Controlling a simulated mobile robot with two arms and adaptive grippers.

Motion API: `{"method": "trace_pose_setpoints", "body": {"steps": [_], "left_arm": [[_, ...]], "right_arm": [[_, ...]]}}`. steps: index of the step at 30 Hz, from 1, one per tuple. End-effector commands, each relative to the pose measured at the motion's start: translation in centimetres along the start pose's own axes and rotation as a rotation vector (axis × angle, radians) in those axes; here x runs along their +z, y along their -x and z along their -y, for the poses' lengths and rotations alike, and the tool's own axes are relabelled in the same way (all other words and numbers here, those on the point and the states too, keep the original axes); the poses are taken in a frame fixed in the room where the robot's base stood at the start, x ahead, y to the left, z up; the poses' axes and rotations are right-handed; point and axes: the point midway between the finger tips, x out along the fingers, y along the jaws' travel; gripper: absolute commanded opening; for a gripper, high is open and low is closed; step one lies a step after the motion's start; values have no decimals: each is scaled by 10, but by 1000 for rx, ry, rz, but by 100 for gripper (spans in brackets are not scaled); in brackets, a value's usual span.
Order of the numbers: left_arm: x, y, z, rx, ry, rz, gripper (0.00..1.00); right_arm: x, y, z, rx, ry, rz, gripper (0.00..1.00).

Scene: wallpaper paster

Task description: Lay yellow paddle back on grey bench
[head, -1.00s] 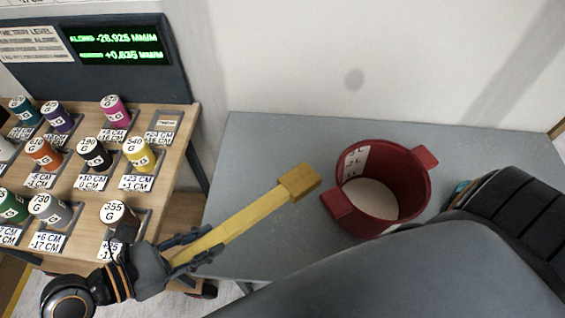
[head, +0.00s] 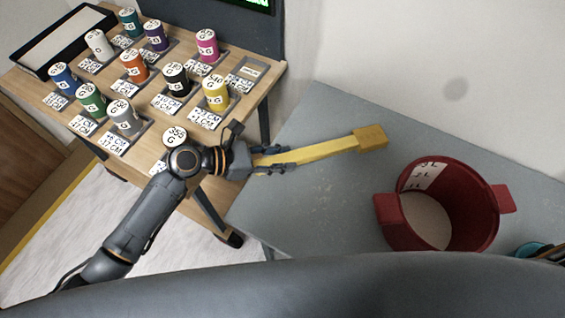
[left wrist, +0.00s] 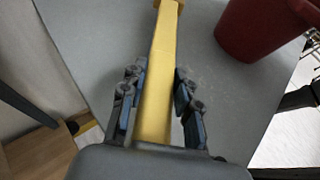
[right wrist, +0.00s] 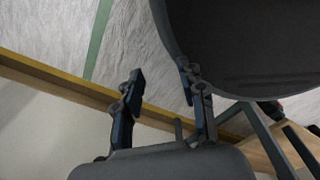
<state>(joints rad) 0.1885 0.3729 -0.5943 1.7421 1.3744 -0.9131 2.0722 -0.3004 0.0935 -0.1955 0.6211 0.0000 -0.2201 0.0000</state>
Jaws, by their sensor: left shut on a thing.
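The yellow paddle (head: 320,152) is long, with a block-shaped head (head: 370,137). It extends over the left part of the grey bench (head: 310,215), its head toward the back edge. My left gripper (head: 275,158) is shut on the paddle's handle near the bench's left edge. The left wrist view shows the handle (left wrist: 158,75) between the two fingers, with the bench (left wrist: 95,40) beneath. I cannot tell whether the paddle touches the bench. My right gripper (right wrist: 160,75) is open and empty in the right wrist view, away from the bench top.
A red pot (head: 470,205) with two handles stands on the bench, right of the paddle. A wooden table (head: 255,100) with several labelled coloured canisters stands to the left, with a gap between it and the bench. The bench's front left part is clear.

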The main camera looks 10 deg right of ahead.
Motion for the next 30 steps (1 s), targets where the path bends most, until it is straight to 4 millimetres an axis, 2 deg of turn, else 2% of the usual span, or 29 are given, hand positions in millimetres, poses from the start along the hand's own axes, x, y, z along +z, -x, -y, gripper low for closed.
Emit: {"method": "trace_pose_setpoints", "body": {"steps": [5, 12, 24, 25, 27, 30], "left_arm": [[-8, -10, -9, 1, -1, 2, 0], [-35, -23, -10, 0, 0, 2, 0], [-40, -25, -10, 1, 0, 2, 0], [-40, -24, -10, 1, -1, 1, 37], [-40, -24, -10, 0, -1, 0, 52], [-40, -24, -10, 0, -1, 0, 54]], "right_arm": [[0, -4, 3, -4, -1, -1, 40], [-3, -7, 17, -20, -5, -4, 40], [-2, -8, 16, -18, 0, -3, 40], [-2, -7, 15, -17, 0, -3, 40], [-2, -7, 13, -15, 1, -2, 40], [-1, -7, 11, -13, 1, -2, 40]]}}
